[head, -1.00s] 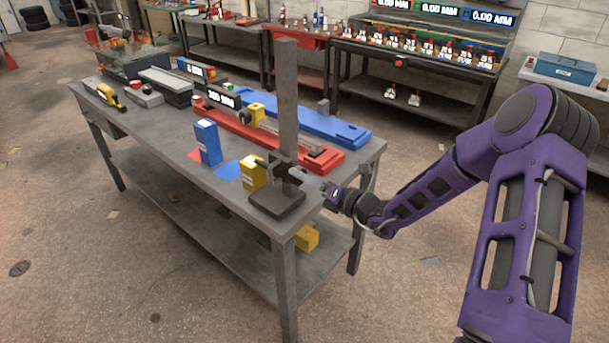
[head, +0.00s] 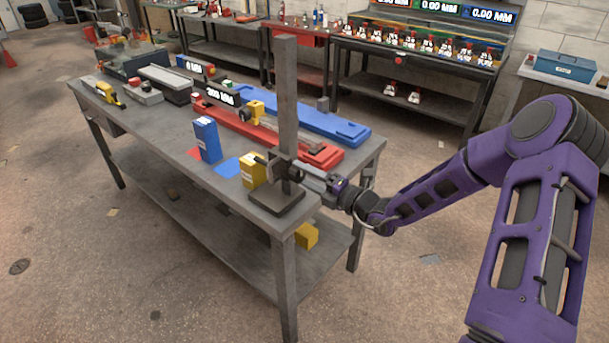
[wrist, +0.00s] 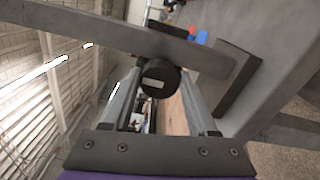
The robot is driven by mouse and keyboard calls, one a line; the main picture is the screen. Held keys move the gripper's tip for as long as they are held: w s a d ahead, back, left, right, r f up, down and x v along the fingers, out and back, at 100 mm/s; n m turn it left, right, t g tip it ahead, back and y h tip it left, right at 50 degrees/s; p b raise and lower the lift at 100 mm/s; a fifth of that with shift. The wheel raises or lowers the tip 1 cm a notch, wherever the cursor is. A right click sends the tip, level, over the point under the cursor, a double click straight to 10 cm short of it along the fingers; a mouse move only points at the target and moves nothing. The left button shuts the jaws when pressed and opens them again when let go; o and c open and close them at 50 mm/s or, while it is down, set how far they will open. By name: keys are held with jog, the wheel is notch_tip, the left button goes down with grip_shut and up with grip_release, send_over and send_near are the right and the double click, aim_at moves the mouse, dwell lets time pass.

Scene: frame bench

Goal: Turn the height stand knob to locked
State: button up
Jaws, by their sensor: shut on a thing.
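The height stand has a tall grey post (head: 286,110) on a flat dark base (head: 277,202) at the table's near right corner. Its dark carriage (head: 275,160) sits low on the post. The round black knob (wrist: 160,77) has a small pale mark on its face, which is too small to read. My gripper (head: 304,175) reaches in from the right at knob height. In the wrist view, its two fingers (wrist: 160,84) lie on either side of the knob and are shut on it. The post crosses the top of that view behind the knob.
A yellow box (head: 252,170) stands close left of the stand, with a taller blue box (head: 207,139) beyond it. A red fixture (head: 240,125) and a blue fixture (head: 300,117) lie behind the post.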

dwell(0.3)
jog(key=o, duration=1.4)
jog(key=shift+s+d, duration=0.1)
jog(key=shift+d, duration=0.05)
jog(key=v, duration=1.7)
jog(key=shift+s, duration=0.1)
jog(key=shift+f, duration=0.1)
